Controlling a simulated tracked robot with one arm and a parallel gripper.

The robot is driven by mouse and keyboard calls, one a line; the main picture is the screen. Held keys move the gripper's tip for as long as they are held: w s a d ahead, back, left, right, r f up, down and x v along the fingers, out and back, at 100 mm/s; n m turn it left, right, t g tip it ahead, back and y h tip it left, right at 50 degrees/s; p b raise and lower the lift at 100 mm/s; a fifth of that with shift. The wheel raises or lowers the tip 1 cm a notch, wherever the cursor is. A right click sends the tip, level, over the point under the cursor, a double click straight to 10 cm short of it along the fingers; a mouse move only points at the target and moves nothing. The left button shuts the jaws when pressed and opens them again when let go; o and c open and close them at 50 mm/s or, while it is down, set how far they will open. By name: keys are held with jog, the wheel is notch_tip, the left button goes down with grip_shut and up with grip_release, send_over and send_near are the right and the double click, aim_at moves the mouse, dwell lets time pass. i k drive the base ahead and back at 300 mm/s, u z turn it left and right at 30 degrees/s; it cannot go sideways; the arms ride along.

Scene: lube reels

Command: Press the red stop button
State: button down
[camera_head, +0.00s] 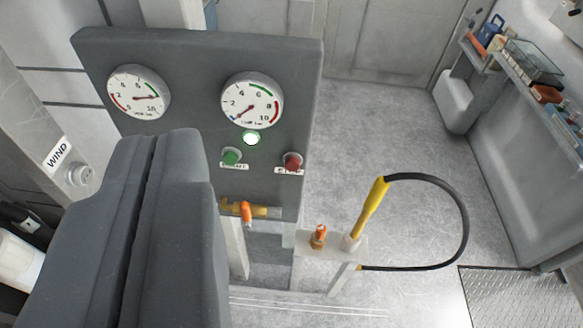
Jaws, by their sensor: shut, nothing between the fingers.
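The red stop button (292,161) sits on the lower right of the dark grey gauge panel (200,75), above a small label. A green button (231,157) is to its left, and a lit green-white lamp (251,138) is above and between them. My gripper (165,140) is large in the lower left foreground, its two dark fingers closed together with nothing between them. Its tips overlap the panel's lower left in the picture, left of both buttons. I cannot tell how far the tips are from the panel. The red button is fully visible.
Two round gauges (252,101) are on the panel. Below are a brass valve with an orange handle (247,212) and a yellow-handled nozzle (370,208) with a black looping hose. A grey column labelled WIND (62,155) stands left. A cluttered shelf (530,90) is right. Open floor lies between.

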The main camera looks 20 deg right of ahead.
aim_at(293, 164)
jog(key=z, duration=1.65)
jog(key=k, duration=0.75)
jog(key=u, duration=1.05)
jog(key=i, duration=0.5)
